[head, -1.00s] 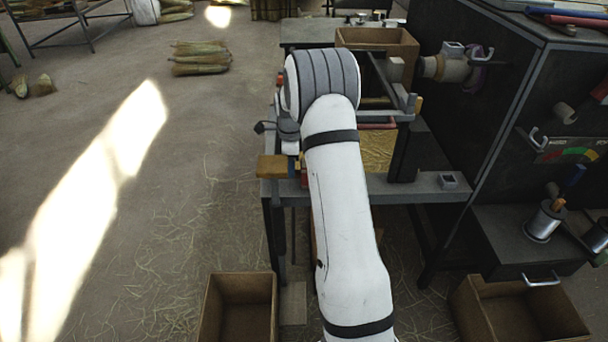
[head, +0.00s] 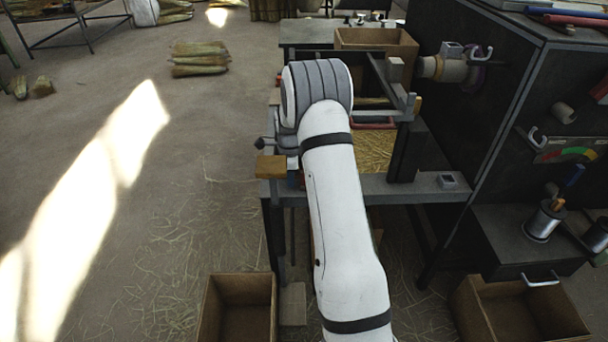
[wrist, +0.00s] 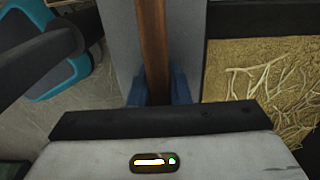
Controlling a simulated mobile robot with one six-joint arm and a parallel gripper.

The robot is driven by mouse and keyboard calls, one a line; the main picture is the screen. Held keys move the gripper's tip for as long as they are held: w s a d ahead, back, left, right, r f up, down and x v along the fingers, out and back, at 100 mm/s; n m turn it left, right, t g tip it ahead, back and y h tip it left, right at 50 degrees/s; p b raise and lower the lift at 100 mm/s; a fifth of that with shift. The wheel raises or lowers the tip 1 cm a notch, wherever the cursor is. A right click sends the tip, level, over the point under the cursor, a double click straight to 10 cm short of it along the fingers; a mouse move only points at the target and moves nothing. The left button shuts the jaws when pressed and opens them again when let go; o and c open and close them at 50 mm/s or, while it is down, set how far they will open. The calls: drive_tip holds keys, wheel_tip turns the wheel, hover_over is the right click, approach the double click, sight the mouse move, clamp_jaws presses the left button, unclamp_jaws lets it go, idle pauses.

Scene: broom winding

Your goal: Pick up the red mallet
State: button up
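In the wrist view, a brown wooden handle (wrist: 153,45) runs from the top edge down between the two blue fingers of my gripper (wrist: 159,90). The fingers are close together, flush against both sides of the handle with no clear gap. A grey surface shows behind the handle. No red mallet head can be made out in the wrist view, so I cannot tell for certain that the handle is the mallet's. In the head view my arm hides most of the gripper and the area around it.
A grey bench frame (head: 425,187) carries a straw-filled tray (head: 375,152), a red bar (head: 374,125) and a wooden block (head: 271,166). A cardboard box (head: 400,38) stands behind. Open boxes stand on the floor left (head: 240,280) and right (head: 470,310).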

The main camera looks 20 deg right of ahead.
clamp_jaws()
drive_tip(key=shift+r, duration=0.1)
wheel_tip(320, 180, up, 18)
drive_tip(key=p, duration=0.1)
drive_tip(key=s+a, duration=0.3)
drive_tip(key=s, duration=0.5)
drive_tip(key=s+a+b, duration=0.1)
drive_tip(key=s+a, duration=0.3)
drive_tip(key=s, duration=0.4)
drive_tip(key=shift+s, duration=0.3)
unclamp_jaws()
clamp_jaws()
